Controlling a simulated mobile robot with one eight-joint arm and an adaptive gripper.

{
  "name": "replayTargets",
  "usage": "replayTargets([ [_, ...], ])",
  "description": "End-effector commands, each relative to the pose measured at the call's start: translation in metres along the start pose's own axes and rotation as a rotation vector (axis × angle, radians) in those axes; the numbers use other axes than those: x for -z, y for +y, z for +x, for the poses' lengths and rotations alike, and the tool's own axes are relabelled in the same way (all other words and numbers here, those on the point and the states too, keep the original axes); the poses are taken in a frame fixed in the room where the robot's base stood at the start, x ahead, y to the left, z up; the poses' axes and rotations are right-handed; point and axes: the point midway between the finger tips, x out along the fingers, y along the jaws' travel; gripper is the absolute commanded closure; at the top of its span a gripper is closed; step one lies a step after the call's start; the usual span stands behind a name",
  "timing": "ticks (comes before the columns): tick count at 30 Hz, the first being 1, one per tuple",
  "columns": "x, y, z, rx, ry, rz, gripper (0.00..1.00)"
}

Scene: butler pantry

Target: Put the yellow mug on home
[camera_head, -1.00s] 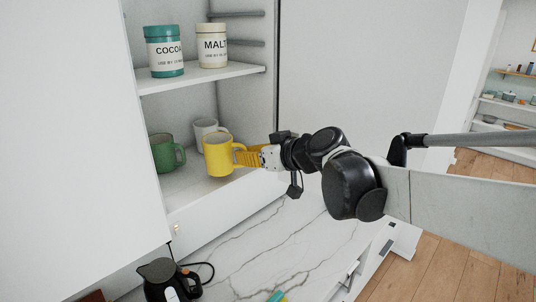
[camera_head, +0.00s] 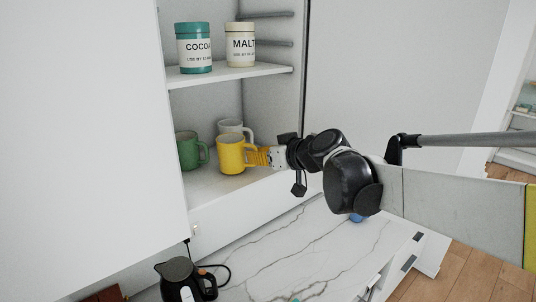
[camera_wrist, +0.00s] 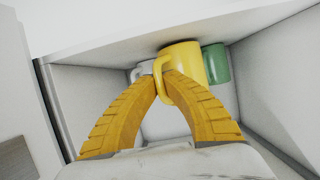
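The yellow mug (camera_head: 231,155) is upright in the lower compartment of the open cabinet, near its front. It stands in front of the white mug (camera_head: 232,127) and to the right of the green mug (camera_head: 187,152). My gripper (camera_head: 262,156) reaches in from the right, its yellow fingers closed at the mug's handle. In the wrist view, the fingertips (camera_wrist: 161,76) meet on the handle of the yellow mug (camera_wrist: 188,62). I cannot tell whether the mug's base touches the shelf. No place marked "home" can be made out.
The shelf above (camera_head: 225,76) holds a teal cocoa jar (camera_head: 194,50) and a cream malt jar (camera_head: 240,46). A white cabinet door (camera_head: 80,150) fills the left. A black kettle (camera_head: 180,281) stands on the marble counter (camera_head: 290,255) below, which has clear room.

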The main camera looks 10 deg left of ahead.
Motion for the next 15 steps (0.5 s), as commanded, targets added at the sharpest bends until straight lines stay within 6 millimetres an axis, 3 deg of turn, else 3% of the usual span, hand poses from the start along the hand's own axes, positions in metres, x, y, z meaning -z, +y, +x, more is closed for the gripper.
replayTargets([
  [6, 0.0004, 0.0001, -0.0002, 0.000, 0.000, 0.001, 1.00],
  [9, 0.0004, 0.0001, -0.0002, 0.000, 0.000, 0.001, 0.69],
  [15, 0.0002, 0.0000, -0.0002, 0.000, 0.000, 0.000, 0.69],
])
